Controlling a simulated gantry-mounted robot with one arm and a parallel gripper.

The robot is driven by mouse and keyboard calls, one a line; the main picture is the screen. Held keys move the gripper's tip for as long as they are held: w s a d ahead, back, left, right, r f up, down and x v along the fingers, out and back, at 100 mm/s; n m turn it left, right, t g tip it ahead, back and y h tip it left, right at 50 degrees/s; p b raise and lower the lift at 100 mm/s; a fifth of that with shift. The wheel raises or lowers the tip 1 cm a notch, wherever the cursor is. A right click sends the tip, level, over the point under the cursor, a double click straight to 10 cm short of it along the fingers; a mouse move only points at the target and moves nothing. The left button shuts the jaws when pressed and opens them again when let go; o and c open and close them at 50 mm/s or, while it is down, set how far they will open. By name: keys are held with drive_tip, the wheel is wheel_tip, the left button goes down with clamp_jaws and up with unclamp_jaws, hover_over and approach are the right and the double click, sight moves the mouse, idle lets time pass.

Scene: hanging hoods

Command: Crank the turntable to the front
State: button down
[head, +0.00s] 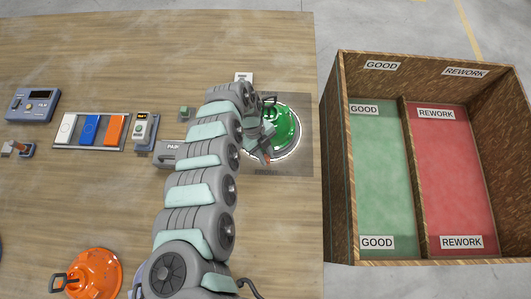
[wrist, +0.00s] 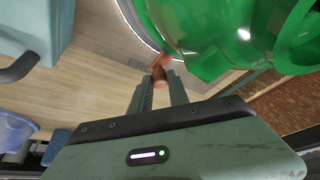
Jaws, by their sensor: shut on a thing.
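The turntable (head: 297,145) is a round disc with a pale bright rim, set in a grey square at the table's right edge. A glossy green hood (head: 284,122) sits on it, partly hidden by my arm. The hood fills the upper right of the wrist view (wrist: 205,50), beside the turntable's curved rim (wrist: 133,22). My gripper (head: 266,157) is low at the disc's front left. In the wrist view its two fingers (wrist: 160,85) are shut on a copper-brown crank handle (wrist: 160,66). The rest of the crank is hidden.
A wooden crate (head: 403,180) with green GOOD and red REWORK compartments stands right of the table. An orange hood (head: 95,270) lies at front left. A tray (head: 90,145) of colored pieces, a blue device (head: 33,104) and a grey labelled box (head: 171,160) are left of my arm.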

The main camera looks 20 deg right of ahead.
drive_tip(key=shift+w+a, duration=0.1)
drive_tip(key=c, duration=1.3)
unclamp_jaws()
drive_tip(key=shift+r, duration=0.1)
drive_tip(key=v, duration=1)
drive_tip(key=shift+r, duration=0.3)
